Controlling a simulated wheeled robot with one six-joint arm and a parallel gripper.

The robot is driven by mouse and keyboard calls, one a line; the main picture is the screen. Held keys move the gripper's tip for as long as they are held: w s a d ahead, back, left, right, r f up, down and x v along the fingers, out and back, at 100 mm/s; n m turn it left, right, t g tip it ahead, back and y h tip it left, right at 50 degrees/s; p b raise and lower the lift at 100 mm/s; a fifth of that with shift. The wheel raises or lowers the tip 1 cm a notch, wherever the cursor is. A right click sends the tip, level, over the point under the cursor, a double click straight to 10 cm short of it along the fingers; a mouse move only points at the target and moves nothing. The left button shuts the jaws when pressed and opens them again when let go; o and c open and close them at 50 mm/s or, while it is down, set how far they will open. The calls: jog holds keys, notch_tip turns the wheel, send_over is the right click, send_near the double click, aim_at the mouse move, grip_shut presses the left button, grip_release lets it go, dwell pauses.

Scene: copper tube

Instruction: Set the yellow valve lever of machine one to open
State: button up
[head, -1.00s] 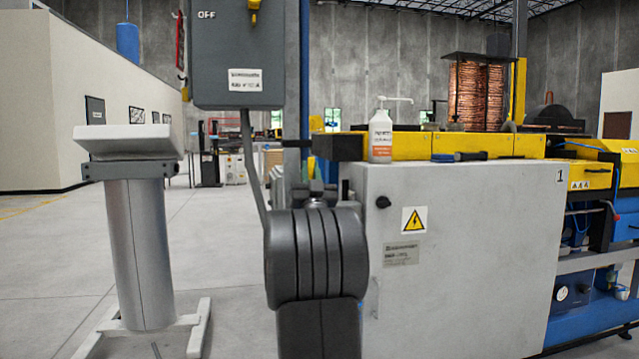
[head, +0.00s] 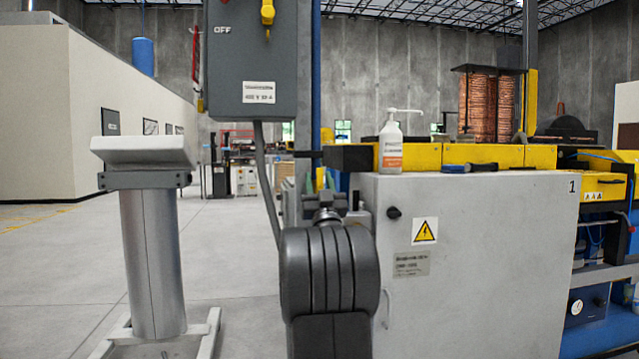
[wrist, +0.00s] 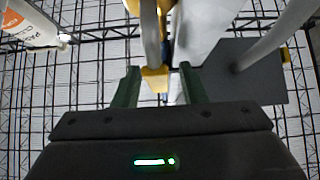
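The grey machine cabinet (head: 480,260) marked 1 stands right of centre in the head view. A grey switch box (head: 255,65) labelled OFF hangs left of it, with a yellow lever (head: 267,12) at its top. The box also shows at the right of the wrist view (wrist: 262,80). My gripper (wrist: 159,75) points upward with its two dark green fingers apart. A yellow piece (wrist: 154,79) shows between the fingers; I cannot tell whether it is the valve lever or how far off it is. In the head view my dark arm link hides most of the gripper.
A white bottle (head: 391,145) stands on the machine's left top, near a dark-and-blue handled object (head: 467,168). A grey pedestal (head: 150,250) stands at the left. A cable (head: 266,185) hangs from the switch box. The floor between pedestal and arm is clear.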

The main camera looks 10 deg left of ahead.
jog(key=v, duration=1.4)
jog(key=shift+p, duration=0.4)
jog(key=shift+r, duration=0.15)
jog(key=x, duration=1.4)
jog(key=shift+b, duration=0.4)
jog(key=shift+f, duration=0.2)
